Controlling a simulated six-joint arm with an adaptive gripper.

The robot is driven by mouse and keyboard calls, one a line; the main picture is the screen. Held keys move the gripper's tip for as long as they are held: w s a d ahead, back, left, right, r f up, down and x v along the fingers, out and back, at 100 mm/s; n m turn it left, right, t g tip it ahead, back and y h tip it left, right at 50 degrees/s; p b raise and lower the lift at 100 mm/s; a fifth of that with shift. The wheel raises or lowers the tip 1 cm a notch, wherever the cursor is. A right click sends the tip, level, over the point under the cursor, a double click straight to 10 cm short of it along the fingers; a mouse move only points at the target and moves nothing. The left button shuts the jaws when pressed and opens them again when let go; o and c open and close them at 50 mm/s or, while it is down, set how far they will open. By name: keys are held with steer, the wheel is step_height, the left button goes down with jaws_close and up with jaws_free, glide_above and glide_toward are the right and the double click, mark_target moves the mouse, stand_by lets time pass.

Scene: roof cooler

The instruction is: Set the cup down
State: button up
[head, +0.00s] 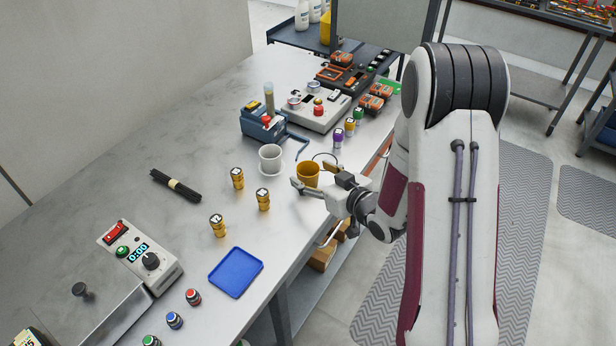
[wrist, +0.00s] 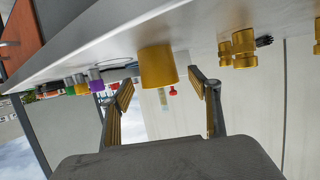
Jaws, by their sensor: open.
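A yellow-orange cup (head: 308,173) stands upright on the metal worktable (head: 150,150), close to its right edge. In the wrist view, where the scene is upside down, the cup (wrist: 158,67) shows near the top middle. My gripper (head: 317,181) is open at the near right side of this cup. In the wrist view its fingers are spread wide, one on each side of the cup, with gaps visible. A white cup (head: 270,159) stands upright just left of and behind the yellow one.
Several gold cylinders (head: 263,199) stand left of the cups. A blue tray (head: 236,272) lies nearer the front. A blue device (head: 262,124) and a grey box (head: 316,112) stand behind the cups. A purple-topped part (head: 338,137) stands at back right. The table's left middle is mostly clear.

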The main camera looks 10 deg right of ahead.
mark_target(308, 172)
steer(key=shift+w+a+f, duration=0.15)
steer(key=shift+w+f, duration=0.2)
steer(key=shift+x, duration=1.05)
steer(key=shift+r, duration=0.1)
steer(key=c, duration=1.1)
steer(key=shift+r, duration=0.1)
steer(key=shift+c, duration=0.2)
step_height(308, 172, up, 10)
